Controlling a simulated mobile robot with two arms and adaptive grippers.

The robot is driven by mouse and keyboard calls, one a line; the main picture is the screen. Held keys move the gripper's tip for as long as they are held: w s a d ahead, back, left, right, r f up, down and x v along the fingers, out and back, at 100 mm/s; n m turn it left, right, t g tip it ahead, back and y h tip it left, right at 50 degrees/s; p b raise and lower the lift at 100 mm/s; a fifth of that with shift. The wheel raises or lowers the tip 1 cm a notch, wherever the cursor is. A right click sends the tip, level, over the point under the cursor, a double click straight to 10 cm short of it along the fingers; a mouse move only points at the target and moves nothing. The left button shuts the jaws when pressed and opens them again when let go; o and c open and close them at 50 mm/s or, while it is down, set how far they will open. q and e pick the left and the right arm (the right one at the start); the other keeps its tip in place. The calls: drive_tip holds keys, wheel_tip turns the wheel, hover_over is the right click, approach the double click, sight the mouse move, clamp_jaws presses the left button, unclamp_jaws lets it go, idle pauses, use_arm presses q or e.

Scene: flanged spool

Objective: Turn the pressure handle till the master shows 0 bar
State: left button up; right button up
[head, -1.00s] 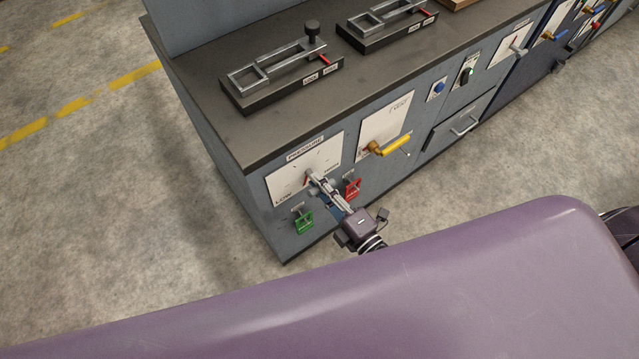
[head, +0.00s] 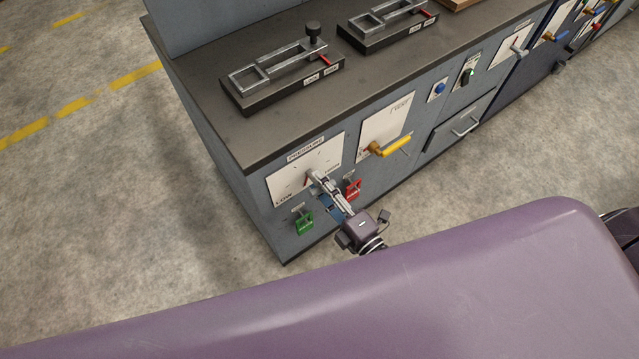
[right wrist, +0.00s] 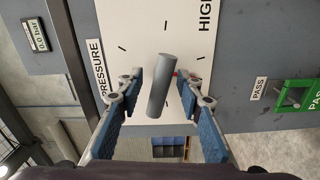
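The white pressure panel (head: 285,183) is on the low front of the grey bench, marked LOW and HIGH; it also fills much of the right wrist view (right wrist: 190,50). The pressure handle (right wrist: 160,85) is a grey cylinder on this panel, with a bit of red beside it. My right gripper (head: 318,180) is at the panel and mostly hides the handle in the head view. In the right wrist view its blue-padded fingers (right wrist: 160,90) stand on both sides of the handle, with small gaps. A small display (right wrist: 35,35) ends in ".0 bar"; its first digit is unclear. My left gripper is out of view.
A green PASS tab (head: 304,222) and a red tab (head: 352,188) are below the panel, the red one close to my right gripper. A yellow handle (head: 390,147) sticks out to the right. Metal fixtures (head: 280,80) stand on the bench top. The floor at left is clear.

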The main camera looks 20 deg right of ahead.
drive_tip(key=v, duration=1.1)
drive_tip(key=shift+s, duration=0.35)
drive_tip(key=s+d+f+m+g+h, duration=0.25)
drive_tip(key=f+m, duration=0.25)
drive_tip(key=f, duration=0.7)
drive_tip(key=s+d+f+m+g+h, duration=0.1)
drive_tip(key=s+f+m+g+h, duration=0.25)
drive_tip(key=f, duration=0.75)
drive_tip(key=s+d+f+m+g, duration=0.2)
drive_tip(key=s+f+m+g, duration=0.3)
drive_tip(key=s+f, duration=0.3)
drive_tip(key=s+d+f+m+g, duration=0.2)
drive_tip(key=s+f+m+g, duration=0.3)
drive_tip(key=s+f, duration=0.3)
drive_tip(key=s, duration=0.3)
drive_tip(key=shift+s, duration=0.3)
drive_tip(key=shift+d+f, duration=0.1)
